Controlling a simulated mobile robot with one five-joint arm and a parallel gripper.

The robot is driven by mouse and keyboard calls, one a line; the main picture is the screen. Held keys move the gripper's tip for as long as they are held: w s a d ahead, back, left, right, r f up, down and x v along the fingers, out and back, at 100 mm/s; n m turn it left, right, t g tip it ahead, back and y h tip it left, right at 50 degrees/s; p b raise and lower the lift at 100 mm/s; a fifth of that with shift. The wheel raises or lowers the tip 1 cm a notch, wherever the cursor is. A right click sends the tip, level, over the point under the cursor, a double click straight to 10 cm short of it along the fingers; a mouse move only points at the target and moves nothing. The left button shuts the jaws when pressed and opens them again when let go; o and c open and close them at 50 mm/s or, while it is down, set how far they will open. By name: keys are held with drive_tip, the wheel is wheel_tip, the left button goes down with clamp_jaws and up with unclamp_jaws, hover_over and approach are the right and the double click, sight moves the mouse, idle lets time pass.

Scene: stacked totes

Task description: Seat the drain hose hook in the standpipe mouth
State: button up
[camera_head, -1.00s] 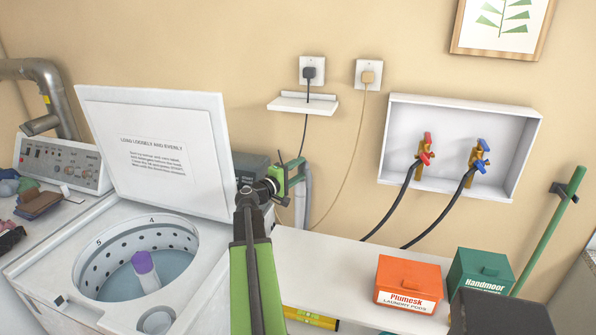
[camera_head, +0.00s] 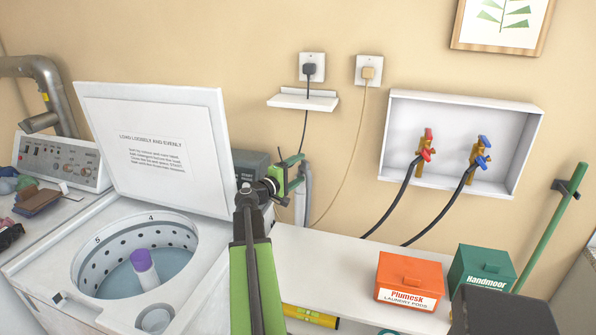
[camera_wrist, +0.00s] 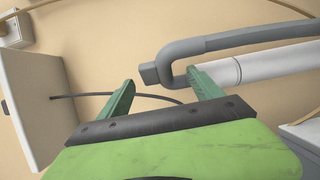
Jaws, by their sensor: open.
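The grey drain hose hook (camera_wrist: 180,50) bends over at the near end of the white standpipe (camera_wrist: 275,64) in the wrist view. A dark block sticks out from its bend. The hook's tip turns back towards the pipe mouth, but a fingertip partly covers that spot, so I cannot tell how deep it sits. My gripper (camera_wrist: 161,77) is open, with its two green fingers on either side of the hook's bend and a gap to the left one. In the head view my gripper (camera_head: 299,170) is at the pipe's top, by the wall; the standpipe (camera_head: 304,197) shows below it.
The washer's raised lid (camera_head: 155,150) stands left of my arm. A white counter (camera_head: 335,262) holds an orange box (camera_head: 408,280) and a green box (camera_head: 480,272). A small shelf (camera_head: 303,101) and a plug cord hang on the wall above my gripper.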

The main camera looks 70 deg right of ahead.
drive_tip(key=v, duration=1.7)
drive_tip(key=shift+a, duration=0.15)
drive_tip(key=shift+f, duration=0.1)
